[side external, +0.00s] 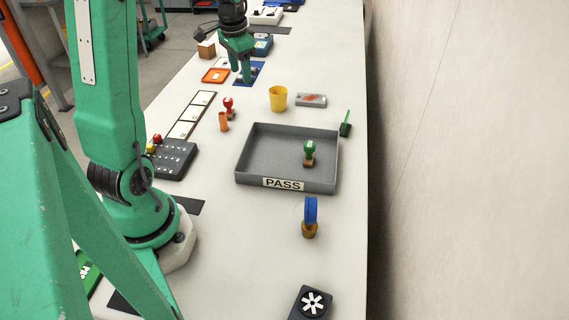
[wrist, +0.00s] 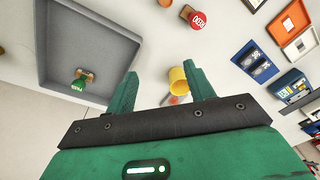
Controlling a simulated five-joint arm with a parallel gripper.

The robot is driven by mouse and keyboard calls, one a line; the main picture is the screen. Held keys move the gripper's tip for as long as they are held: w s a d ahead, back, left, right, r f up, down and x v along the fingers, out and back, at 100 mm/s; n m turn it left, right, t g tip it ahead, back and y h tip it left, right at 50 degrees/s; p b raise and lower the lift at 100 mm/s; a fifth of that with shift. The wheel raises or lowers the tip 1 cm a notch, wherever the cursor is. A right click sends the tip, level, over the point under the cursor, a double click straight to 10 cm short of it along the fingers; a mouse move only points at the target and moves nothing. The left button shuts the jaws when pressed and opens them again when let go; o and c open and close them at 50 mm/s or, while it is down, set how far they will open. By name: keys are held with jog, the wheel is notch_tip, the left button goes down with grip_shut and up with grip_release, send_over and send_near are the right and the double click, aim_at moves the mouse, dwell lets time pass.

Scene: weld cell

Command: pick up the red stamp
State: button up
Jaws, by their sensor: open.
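The red stamp (side external: 228,107) stands upright on the white bench, left of the grey tray in the side view. In the wrist view its round red top (wrist: 198,20) shows at the upper middle, beyond my fingertips. My gripper (side external: 243,75) is at the far part of the bench, beyond the stamp and apart from it. In the wrist view my gripper (wrist: 161,70) has its fingers spread with nothing held between them. A green stamp (side external: 309,151) stands inside the grey PASS tray.
An orange cup (side external: 223,122) stands close to the red stamp. The grey tray (side external: 240,160), a yellow cup (side external: 278,98), white cards (side external: 190,114) and a dark button box (side external: 172,160) are around it. A blue pad (side external: 256,70) and orange tray (side external: 216,75) lie near my gripper.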

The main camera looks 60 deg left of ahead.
jog(key=g, duration=0.1)
send_over(228, 99)
jog(key=shift+h, duration=0.3)
notch_tip(228, 99, down, 7)
jog(key=shift+s+r, duration=0.1)
jog(key=shift+d+f, duration=0.1)
jog(key=shift+f, duration=1.2)
jog(key=shift+f, duration=0.1)
jog(key=shift+f, duration=2.5)
jog(key=shift+c, duration=0.2)
jog(key=c, duration=1)
